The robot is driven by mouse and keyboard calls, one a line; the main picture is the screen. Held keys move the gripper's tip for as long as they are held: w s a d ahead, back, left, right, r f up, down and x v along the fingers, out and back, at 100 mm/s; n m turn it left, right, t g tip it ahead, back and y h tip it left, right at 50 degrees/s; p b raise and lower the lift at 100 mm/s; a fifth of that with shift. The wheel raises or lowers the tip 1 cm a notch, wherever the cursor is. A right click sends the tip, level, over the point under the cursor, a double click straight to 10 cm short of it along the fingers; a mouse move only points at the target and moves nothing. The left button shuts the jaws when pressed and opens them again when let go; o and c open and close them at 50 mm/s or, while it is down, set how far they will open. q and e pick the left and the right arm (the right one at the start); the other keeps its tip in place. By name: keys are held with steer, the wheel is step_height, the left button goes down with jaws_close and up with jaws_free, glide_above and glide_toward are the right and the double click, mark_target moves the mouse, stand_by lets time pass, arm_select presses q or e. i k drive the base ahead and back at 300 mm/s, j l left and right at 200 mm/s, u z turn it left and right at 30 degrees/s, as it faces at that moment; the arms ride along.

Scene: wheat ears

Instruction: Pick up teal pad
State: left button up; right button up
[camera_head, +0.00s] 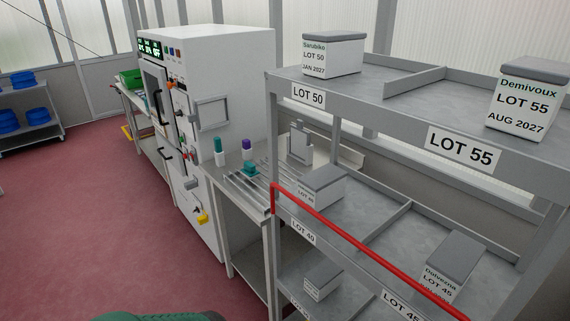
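A small teal piece (250,168) lies on the metal side table (235,192), beside or under a purple-capped white bottle (247,149); I cannot tell whether it is the teal pad. A teal-topped bottle (219,151) stands to its left. A dark teal rounded shape (160,316) shows at the bottom edge, mostly cut off; I cannot tell what it is. Neither of my grippers is in view.
A grey shelf rack (480,123) with labelled lot boxes and a red bar (360,246) fills the right. A white machine (230,75) stands behind the table. Blue containers (22,78) sit on a far-left rack. The red floor (80,220) is open at left.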

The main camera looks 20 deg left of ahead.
mark_target(249, 170)
steer(key=i+j+z, duration=0.1)
steer(key=j, duration=0.25)
steer(key=i+j+z, duration=0.1)
steer(key=i+j, duration=0.15)
steer(key=j, duration=0.15)
steer(key=i+j+z, duration=0.1)
steer(key=j, duration=0.3)
steer(key=i+j+z, duration=0.1)
steer(key=j, duration=0.3)
steer(key=i+j+z, duration=0.1)
steer(key=j, duration=0.35)
steer(key=i+j+z, duration=0.15)
steer(key=j, duration=0.3)
